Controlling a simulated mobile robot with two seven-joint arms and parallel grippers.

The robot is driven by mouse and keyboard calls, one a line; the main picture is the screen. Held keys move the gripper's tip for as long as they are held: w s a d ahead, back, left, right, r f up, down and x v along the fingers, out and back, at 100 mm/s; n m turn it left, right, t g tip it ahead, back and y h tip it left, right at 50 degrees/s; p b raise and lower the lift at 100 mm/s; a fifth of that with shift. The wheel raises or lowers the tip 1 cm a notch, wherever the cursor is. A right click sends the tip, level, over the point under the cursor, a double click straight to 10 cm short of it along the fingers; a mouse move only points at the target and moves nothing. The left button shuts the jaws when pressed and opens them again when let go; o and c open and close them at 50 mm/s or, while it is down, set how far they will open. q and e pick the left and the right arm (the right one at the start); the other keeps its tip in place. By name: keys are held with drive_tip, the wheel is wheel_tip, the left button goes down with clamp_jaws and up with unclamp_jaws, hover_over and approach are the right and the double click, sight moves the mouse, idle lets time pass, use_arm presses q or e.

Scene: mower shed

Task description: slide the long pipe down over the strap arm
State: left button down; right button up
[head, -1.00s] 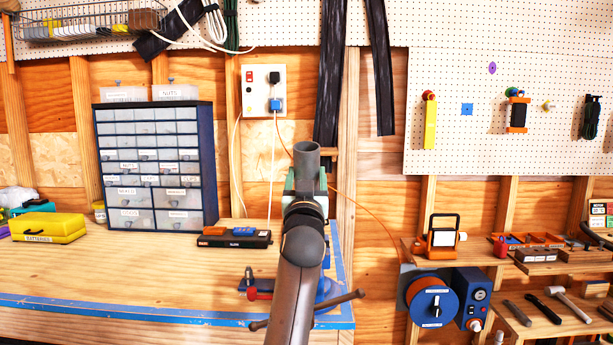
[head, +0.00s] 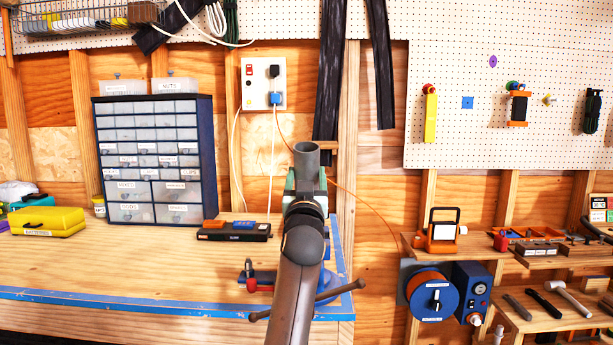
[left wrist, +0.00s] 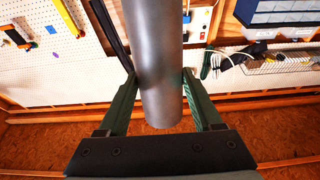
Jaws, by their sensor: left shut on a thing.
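The long grey pipe (head: 306,158) stands roughly upright in my left gripper (head: 305,183), its open top end showing above the green fingers in the head view. In the left wrist view the pipe (left wrist: 158,50) runs between the two green fingers of my left gripper (left wrist: 160,85), which are shut on it; one pipe end shows near the palm. My left arm hides much of the bench corner below. I cannot make out the strap arm for certain. A brown bar with knobbed ends (head: 341,290) crosses behind my arm at the bench corner, its middle hidden. My right gripper is not in view.
The blue-edged workbench (head: 120,265) carries a drawer cabinet (head: 152,155), a yellow case (head: 47,221) and a black-and-orange tool (head: 234,231). A blue reel (head: 432,296) and a shelf (head: 540,250) are at right. The bench's left front is clear.

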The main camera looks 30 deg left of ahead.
use_arm(q)
drive_tip(key=shift+w+a+f+b, duration=0.1)
drive_tip(key=shift+w+f+b, duration=0.1)
drive_tip(key=shift+f+b, duration=0.4)
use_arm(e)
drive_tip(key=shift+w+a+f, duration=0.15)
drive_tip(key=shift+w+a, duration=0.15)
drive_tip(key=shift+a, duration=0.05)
use_arm(q)
drive_tip(key=shift+w+a+f, duration=0.1)
drive_tip(key=shift+f, duration=0.4)
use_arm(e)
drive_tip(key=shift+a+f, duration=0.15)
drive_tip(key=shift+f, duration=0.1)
use_arm(q)
drive_tip(key=shift+w+a+f+b, duration=0.1)
drive_tip(key=shift+w+f+b, duration=0.1)
drive_tip(key=shift+f+b, duration=0.35)
drive_tip(key=shift+w+a+f+b, duration=0.1)
drive_tip(key=shift+w+f+b, duration=0.05)
drive_tip(key=shift+f+b, duration=0.35)
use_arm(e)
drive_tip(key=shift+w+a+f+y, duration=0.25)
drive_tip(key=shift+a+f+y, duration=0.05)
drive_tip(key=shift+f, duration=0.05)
use_arm(q)
drive_tip(key=shift+c, duration=1.1)
unclamp_jaws()
drive_tip(key=shift+o, duration=1.1)
